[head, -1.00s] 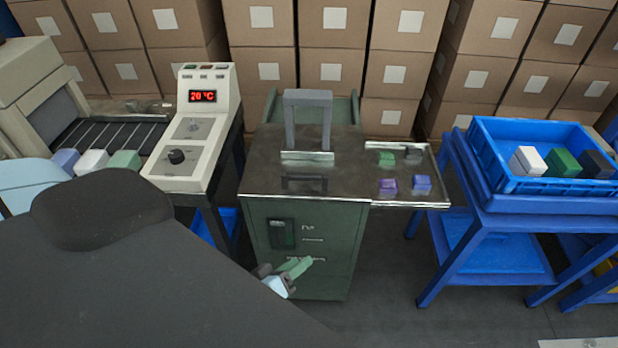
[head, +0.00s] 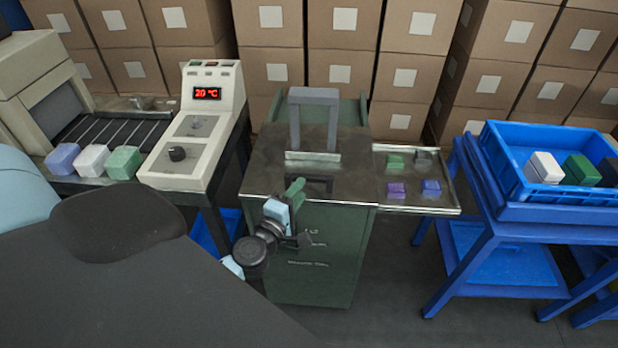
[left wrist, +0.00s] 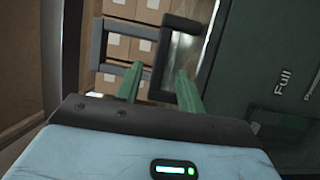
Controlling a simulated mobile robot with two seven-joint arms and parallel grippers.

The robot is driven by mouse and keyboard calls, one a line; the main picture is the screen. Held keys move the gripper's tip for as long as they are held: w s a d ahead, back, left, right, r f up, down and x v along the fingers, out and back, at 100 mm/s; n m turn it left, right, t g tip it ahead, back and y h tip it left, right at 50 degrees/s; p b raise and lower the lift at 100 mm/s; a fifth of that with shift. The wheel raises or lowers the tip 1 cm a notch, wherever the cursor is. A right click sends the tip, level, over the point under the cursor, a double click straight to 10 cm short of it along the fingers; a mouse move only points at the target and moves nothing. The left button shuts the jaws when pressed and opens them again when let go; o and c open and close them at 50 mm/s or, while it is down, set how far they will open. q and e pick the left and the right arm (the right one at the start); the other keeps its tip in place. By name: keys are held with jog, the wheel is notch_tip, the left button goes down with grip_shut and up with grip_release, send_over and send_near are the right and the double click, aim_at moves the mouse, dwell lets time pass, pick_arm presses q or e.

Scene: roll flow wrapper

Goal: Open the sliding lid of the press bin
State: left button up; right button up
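The press bin (head: 318,262) is a green cabinet with a shiny metal top (head: 350,175). A grey upright frame (head: 313,96) stands on the top, and a smaller dark frame-shaped handle (head: 305,180) shows near its front edge. My left gripper (head: 297,190) is at the bin's upper front edge, its green fingers pointing up toward the top. In the left wrist view the fingers (left wrist: 157,85) are apart and empty, with a dark handle frame (left wrist: 164,60) showing beyond and between them. Contact with it cannot be told. My right gripper is out of view.
A side shelf (head: 415,205) with several small blocks adjoins the bin on the right. A blue crate (head: 500,180) stands on a blue table further right. A control panel (head: 195,150) and conveyor are on the left. Stacked cartons (head: 340,75) line the back.

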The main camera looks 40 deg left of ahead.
aim_at(309, 176)
pick_arm(q)
jog(key=shift+w+a, duration=0.25)
jog(key=shift+w, duration=1.25)
jog(key=shift+w+a, duration=0.2)
jog(key=shift+w, duration=1.3)
jog(key=shift+c, duration=0.5)
grip_shut()
